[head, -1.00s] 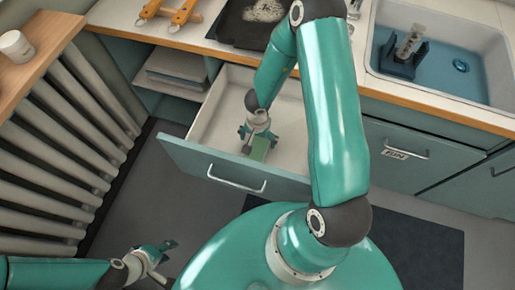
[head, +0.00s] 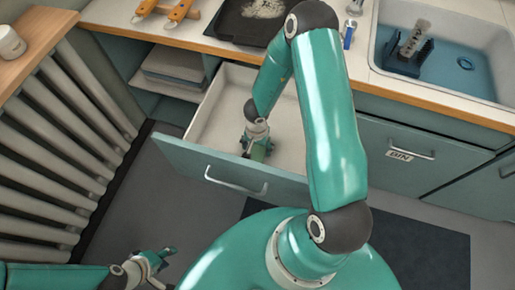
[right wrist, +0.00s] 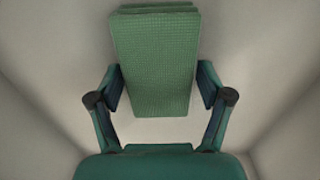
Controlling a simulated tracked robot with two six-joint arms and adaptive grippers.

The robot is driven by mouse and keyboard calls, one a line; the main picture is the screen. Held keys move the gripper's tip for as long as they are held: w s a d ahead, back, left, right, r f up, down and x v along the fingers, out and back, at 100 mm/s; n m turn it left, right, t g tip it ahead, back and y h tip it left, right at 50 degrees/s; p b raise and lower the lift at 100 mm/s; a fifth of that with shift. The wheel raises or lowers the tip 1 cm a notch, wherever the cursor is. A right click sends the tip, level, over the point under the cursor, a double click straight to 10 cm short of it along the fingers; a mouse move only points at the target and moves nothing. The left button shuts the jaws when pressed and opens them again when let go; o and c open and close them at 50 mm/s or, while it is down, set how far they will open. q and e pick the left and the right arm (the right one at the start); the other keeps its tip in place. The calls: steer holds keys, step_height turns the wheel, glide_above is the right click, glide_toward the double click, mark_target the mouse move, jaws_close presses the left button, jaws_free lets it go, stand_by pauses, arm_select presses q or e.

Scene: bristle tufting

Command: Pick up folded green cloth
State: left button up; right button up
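The folded green cloth (right wrist: 155,60) lies in the open drawer (head: 210,125); the right wrist view shows its woven top and stacked layers at the far end. In the head view only a small green part (head: 259,153) shows, mostly hidden by my right gripper (head: 254,146). My right gripper (right wrist: 160,86) is open inside the drawer, one finger on each side of the cloth. The fingers are very close to its edges; I cannot tell whether they touch. My left gripper (head: 160,262) is open and empty above the floor at the lower left.
The drawer walls surround my right gripper. A sink (head: 440,60) with a dark blue rack (head: 405,58) is at the upper right. A dark tray (head: 245,22) and orange-handled tools (head: 165,10) are on the counter. A radiator (head: 60,150) stands at the left.

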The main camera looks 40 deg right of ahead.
steer(key=c, duration=0.7)
steer(key=shift+o, duration=0.2)
